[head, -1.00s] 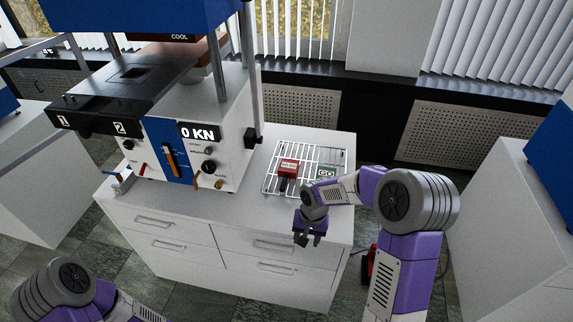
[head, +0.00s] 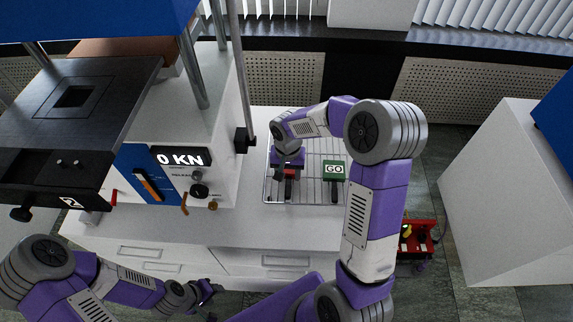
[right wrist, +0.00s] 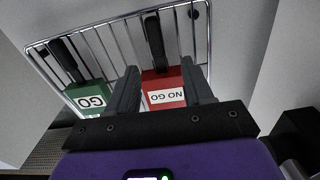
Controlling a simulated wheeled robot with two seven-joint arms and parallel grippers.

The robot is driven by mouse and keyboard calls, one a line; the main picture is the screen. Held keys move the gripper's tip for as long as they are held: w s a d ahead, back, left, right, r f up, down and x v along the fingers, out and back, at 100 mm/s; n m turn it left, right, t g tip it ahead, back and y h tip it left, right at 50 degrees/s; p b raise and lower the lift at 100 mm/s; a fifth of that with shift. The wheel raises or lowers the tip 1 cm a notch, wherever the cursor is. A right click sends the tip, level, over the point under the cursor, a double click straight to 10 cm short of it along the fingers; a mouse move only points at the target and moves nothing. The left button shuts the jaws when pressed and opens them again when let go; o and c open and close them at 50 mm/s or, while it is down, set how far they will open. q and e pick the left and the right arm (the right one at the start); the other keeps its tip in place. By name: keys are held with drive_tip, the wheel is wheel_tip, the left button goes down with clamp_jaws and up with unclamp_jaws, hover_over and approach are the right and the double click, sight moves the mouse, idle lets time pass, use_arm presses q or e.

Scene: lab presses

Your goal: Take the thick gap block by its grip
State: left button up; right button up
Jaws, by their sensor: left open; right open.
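Two gap blocks lie on a wire rack. One is red, labelled NO GO (head: 291,174), with a dark grip (right wrist: 154,42); the other is green, labelled GO (head: 334,168), with a dark grip (head: 334,190). I cannot tell which is thicker. My right gripper (head: 288,160) is open over the red block and partly hides it in the head view. In the right wrist view its fingers (right wrist: 160,68) stand either side of the red block, with the grip beyond. My left gripper (head: 207,292) is open and empty, low in front of the cabinet.
The wire rack (head: 310,200) rests on the white cabinet top, right of the press (head: 185,130), whose display reads 0 KN. The cabinet top in front of the rack is clear. A red object (head: 420,238) stands on the floor at right.

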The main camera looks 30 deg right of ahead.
sight(289, 185)
wheel_tip(289, 185, down, 6)
drive_tip(key=shift+s+d+b, duration=0.1)
drive_tip(key=shift+d+b, duration=0.05)
drive_tip(key=shift+b, duration=0.5)
drive_tip(key=shift+r, duration=0.15)
clamp_jaws()
